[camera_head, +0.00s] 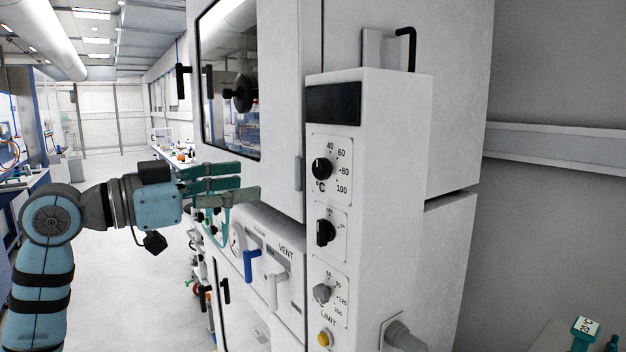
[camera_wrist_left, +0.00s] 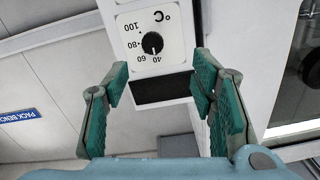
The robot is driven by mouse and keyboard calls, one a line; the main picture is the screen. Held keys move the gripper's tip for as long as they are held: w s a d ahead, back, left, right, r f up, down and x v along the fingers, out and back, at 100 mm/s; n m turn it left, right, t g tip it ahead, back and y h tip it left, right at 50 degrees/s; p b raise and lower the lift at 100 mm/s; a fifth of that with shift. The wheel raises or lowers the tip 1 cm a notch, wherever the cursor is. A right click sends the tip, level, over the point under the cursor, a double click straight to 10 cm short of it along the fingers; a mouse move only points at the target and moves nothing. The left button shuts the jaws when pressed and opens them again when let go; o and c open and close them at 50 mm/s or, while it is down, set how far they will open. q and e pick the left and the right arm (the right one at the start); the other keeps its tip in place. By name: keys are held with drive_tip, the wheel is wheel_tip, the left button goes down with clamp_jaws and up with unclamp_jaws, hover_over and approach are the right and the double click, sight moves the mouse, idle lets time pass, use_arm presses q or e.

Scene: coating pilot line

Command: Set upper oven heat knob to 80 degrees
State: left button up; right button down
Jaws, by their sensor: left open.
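The upper oven heat knob (camera_head: 320,168) is a round black knob on a white dial plate marked 40, 60, 80, 100 and °C, near the top of the control column. In the left wrist view the knob (camera_wrist_left: 152,43) shows upside down, with a pale pointer mark that seems to face the 40 to 60 side; its exact reading is unclear. My left gripper (camera_head: 246,183) is open and empty, left of the column and apart from the knob. In the left wrist view its teal fingers (camera_wrist_left: 162,85) are spread below the dial. My right gripper is out of view.
Below are a second black knob (camera_head: 324,232), a grey limit knob (camera_head: 321,293) and a yellow button (camera_head: 325,338). A dark display (camera_head: 333,103) sits above the dial.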

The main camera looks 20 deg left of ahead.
sight(318, 169)
use_arm(q)
drive_tip(key=shift+m, duration=0.3)
drive_tip(key=p+x, duration=0.1)
drive_tip(key=x, duration=0.3)
drive_tip(key=p+x, duration=0.1)
drive_tip(key=x, duration=0.4)
drive_tip(key=s+d+r+p+x, duration=0.1)
drive_tip(key=p+x, duration=0.1)
drive_tip(key=x, duration=0.2)
drive_tip(key=shift+w+d, duration=0.15)
drive_tip(key=shift+d, duration=0.1)
drive_tip(key=shift+a, duration=0.15)
drive_tip(key=c, duration=1.1)
drive_tip(key=shift+c, duration=0.2)
